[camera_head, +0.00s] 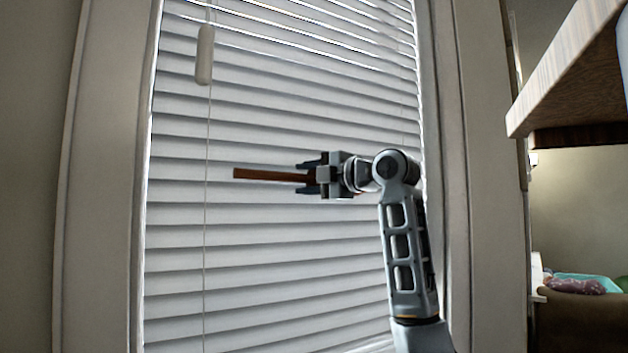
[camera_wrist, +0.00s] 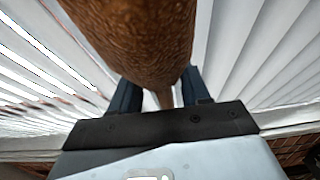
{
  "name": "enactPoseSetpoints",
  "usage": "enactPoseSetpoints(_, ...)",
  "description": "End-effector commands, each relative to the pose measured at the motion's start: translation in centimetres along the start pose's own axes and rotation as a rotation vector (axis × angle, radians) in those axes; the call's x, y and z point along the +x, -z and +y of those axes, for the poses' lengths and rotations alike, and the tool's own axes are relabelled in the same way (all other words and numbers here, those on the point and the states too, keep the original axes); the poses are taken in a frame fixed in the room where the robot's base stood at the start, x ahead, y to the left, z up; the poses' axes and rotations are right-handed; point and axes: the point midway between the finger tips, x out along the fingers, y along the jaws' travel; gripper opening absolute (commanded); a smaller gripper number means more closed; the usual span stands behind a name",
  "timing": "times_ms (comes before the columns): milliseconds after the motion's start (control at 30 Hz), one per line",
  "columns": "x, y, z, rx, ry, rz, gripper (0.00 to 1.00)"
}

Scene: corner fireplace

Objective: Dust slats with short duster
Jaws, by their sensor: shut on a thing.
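The white horizontal slats (camera_head: 270,240) of a window blind fill the middle of the head view, and the slats (camera_wrist: 245,45) also show on both sides in the wrist view. My gripper (camera_head: 308,174) is in front of them near mid-height, pointing left. It is shut on the short duster (camera_head: 262,174), a thin reddish-brown stick in the head view that points left, roughly level. In the wrist view the duster (camera_wrist: 135,40) is a thick, brown, textured body close to the camera, between the dark fingers. I cannot tell whether the duster touches the slats.
A pull cord with a white tassel (camera_head: 205,55) hangs at the blind's left. The window frame (camera_head: 105,180) borders the blind. A wooden shelf or mantel (camera_head: 575,75) juts in at upper right. Below it, colored items (camera_head: 580,284) lie on a brown surface.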

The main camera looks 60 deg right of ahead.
Motion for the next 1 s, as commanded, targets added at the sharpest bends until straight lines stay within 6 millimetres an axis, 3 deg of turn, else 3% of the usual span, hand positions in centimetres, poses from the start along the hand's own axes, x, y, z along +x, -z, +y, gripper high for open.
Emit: enactPoseSetpoints(1000, 2.3, 5.7, 0.1, -0.002, -0.002, 0.001, 0.22)
